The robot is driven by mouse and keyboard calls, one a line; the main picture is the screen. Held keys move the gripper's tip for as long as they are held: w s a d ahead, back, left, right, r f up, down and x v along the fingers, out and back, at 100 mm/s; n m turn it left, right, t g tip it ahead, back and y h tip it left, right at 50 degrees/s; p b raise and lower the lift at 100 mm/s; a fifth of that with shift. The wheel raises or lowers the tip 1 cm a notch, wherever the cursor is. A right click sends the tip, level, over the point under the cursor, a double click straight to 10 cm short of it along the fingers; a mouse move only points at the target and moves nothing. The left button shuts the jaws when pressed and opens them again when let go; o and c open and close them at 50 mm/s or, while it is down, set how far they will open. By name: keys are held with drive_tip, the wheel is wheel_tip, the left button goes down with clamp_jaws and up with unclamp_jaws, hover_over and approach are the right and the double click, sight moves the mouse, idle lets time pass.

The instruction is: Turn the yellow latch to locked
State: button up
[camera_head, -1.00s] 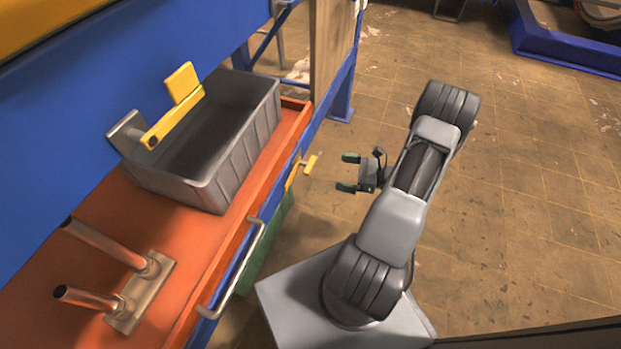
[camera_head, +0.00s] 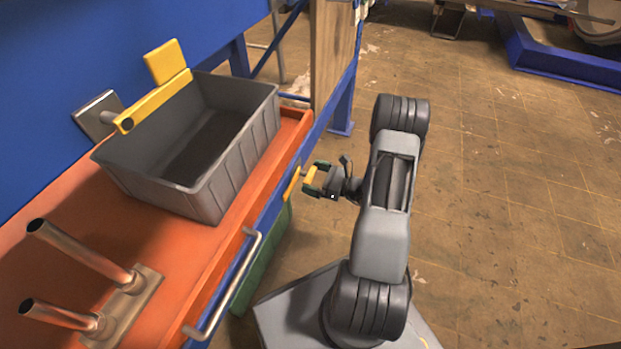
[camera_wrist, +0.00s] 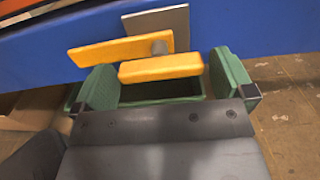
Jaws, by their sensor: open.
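A small yellow latch (camera_head: 293,184) sits on the front of the bench. Its yellow handle (camera_head: 311,174) sticks out toward my gripper (camera_head: 317,178). In the wrist view the latch has a flat yellow arm (camera_wrist: 110,52) on a grey plate, with the handle (camera_wrist: 160,67) in front. My gripper (camera_wrist: 165,80) is open, its green fingers on either side of the handle. The handle lies crosswise between them, nearly filling the gap. I cannot tell whether either finger touches it.
A larger yellow lever (camera_head: 155,100) on a metal plate is on the blue wall above a grey bin (camera_head: 215,185). The bin stands on the orange bench top (camera_head: 180,240). A metal bar handle (camera_head: 228,290) and two metal pipes (camera_head: 85,250) are nearer. Open floor lies right.

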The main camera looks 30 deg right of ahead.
drive_tip(key=shift+w+a, duration=0.45)
drive_tip(key=shift+w, duration=0.05)
drive_tip(key=c, duration=1.1)
